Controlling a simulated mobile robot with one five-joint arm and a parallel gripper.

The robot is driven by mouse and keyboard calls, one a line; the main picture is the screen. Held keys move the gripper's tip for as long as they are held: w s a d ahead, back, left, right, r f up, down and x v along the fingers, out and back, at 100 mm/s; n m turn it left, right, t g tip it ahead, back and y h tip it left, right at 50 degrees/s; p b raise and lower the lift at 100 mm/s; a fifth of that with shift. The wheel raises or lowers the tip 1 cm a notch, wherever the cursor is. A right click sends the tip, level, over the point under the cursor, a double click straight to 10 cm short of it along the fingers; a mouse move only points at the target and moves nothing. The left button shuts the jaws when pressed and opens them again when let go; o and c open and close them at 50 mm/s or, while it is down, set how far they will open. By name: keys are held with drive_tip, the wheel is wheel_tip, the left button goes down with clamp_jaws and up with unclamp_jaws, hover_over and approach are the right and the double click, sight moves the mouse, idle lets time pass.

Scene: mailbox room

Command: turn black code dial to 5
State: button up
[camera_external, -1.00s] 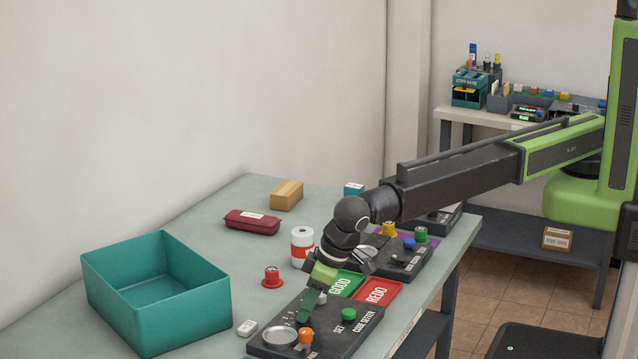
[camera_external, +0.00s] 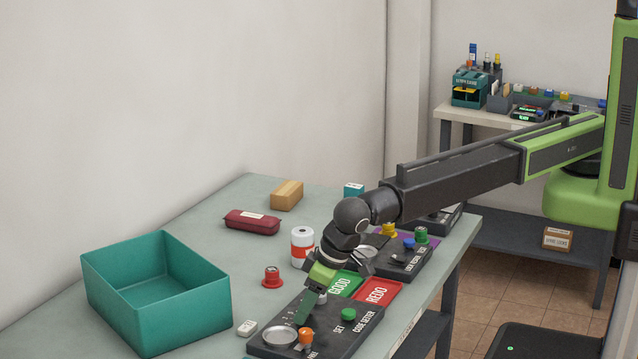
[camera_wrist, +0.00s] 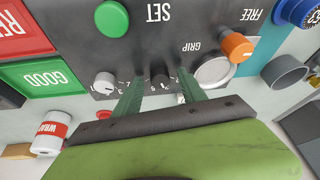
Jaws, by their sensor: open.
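The black code dial (camera_wrist: 159,76) sits on the dark code setter panel (camera_external: 350,336), with small numbers around it. In the wrist view it lies between the two green fingers of my gripper (camera_wrist: 160,95), which are open. I cannot tell whether the fingers touch the dial or which number it points to. In the external view my gripper (camera_external: 304,308) points down at the panel, and its fingers hide the dial.
A green SET button (camera_wrist: 111,18), a white knob (camera_wrist: 105,83), an orange knob (camera_wrist: 236,47) and a round metal GRIP disc (camera_wrist: 214,72) are close around the dial. Green GOOD (camera_external: 346,283) and red REDO (camera_external: 378,291) trays adjoin the panel. A teal bin (camera_external: 185,325) stands left.

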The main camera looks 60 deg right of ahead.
drive_tip(key=p+v, duration=1.5)
drive_tip(key=v, duration=0.2)
drive_tip(key=shift+a, duration=0.1)
